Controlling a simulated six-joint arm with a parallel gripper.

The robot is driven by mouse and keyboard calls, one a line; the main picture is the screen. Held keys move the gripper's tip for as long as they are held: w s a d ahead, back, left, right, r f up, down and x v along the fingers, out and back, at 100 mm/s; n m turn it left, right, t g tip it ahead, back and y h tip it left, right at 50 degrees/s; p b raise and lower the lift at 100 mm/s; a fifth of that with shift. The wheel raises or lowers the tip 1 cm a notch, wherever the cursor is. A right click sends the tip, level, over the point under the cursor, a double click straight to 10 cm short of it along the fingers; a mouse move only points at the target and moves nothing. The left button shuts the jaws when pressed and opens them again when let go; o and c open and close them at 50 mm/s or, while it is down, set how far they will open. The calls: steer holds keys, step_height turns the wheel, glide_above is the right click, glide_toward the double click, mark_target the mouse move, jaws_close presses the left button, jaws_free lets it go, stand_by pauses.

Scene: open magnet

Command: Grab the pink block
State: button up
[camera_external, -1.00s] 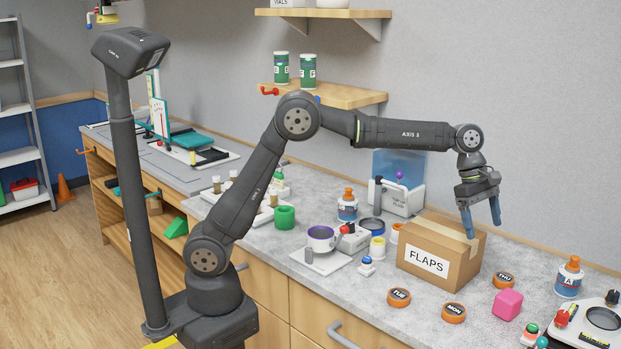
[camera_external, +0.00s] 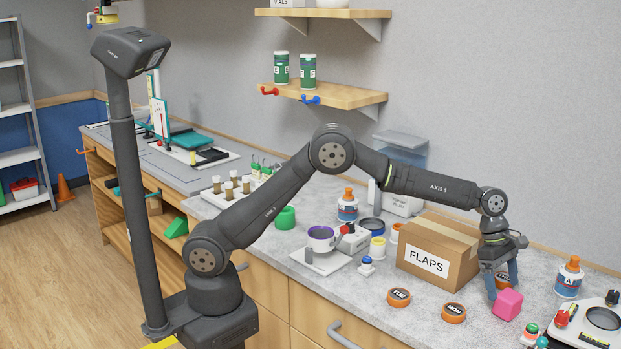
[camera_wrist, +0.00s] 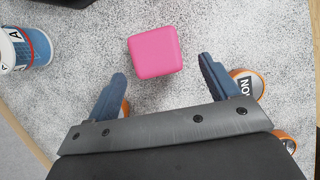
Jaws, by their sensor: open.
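The pink block (camera_external: 507,304) sits on the grey speckled counter, to the right of the cardboard box in the external view. In the wrist view the pink block (camera_wrist: 155,52) lies ahead of the fingertips, roughly centred between them and apart from both. My gripper (camera_external: 502,289) points down close beside the block, at its upper left in the external view. In the wrist view my gripper (camera_wrist: 160,68) has its two blue fingers spread wide with nothing between them.
A cardboard box (camera_external: 436,247) marked FLAPS stands just left of my gripper. Orange-rimmed discs (camera_external: 453,313) lie on the counter nearby.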

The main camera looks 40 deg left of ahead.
mark_target(506, 293)
steer(key=shift+x, duration=2.7)
steer(key=shift+w+d+r, duration=0.1)
steer(key=c, duration=1)
steer(key=shift+c, duration=0.2)
